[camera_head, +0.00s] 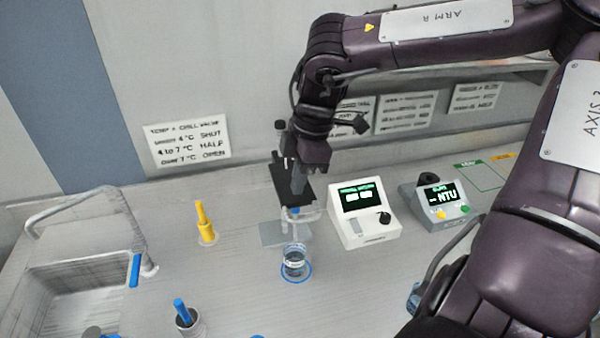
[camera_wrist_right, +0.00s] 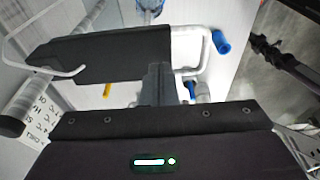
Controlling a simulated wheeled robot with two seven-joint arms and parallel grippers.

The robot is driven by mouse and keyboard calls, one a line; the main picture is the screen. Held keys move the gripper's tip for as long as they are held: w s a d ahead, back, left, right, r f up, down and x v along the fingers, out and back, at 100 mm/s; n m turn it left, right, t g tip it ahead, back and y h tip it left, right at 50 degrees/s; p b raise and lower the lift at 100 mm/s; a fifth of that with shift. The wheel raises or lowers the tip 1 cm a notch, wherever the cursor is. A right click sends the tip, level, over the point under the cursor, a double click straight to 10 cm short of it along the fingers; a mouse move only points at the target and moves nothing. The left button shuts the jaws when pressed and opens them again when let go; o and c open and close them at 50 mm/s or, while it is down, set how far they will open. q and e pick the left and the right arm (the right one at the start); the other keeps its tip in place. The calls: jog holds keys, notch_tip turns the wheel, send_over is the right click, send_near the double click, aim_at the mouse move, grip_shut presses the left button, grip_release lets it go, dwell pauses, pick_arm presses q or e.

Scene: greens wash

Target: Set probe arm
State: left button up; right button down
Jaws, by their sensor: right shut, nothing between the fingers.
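The probe arm (camera_head: 284,185) is a flat black bar on a stand with a grey base plate (camera_head: 272,236) at the middle of the counter. It also shows as a wide black bar in the right wrist view (camera_wrist_right: 100,57). A glass beaker of water (camera_head: 294,266) stands in a blue ring in front of the stand. My right gripper (camera_head: 299,185) is shut and empty, with its fingers at the probe arm; I cannot tell whether they touch it. Its grey fingers show in the right wrist view (camera_wrist_right: 156,83). My left gripper is not in view.
A white meter box (camera_head: 364,228) and a grey NTU meter (camera_head: 437,217) stand right of the stand. A yellow-handled valve (camera_head: 203,222), a blue-handled one (camera_head: 183,313) and a sink (camera_head: 70,295) are to the left. Signs (camera_head: 188,144) hang on the wall.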

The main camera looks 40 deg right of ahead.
notch_tip(320, 180, down, 11)
jog(key=b, duration=0.8)
jog(key=shift+r, duration=0.2)
dwell(2.7)
jog(key=shift+r, duration=0.1)
notch_tip(320, 180, up, 8)
jog(key=p, duration=0.6)
jog(key=shift+p, duration=0.3)
jog(key=shift+s, duration=0.1)
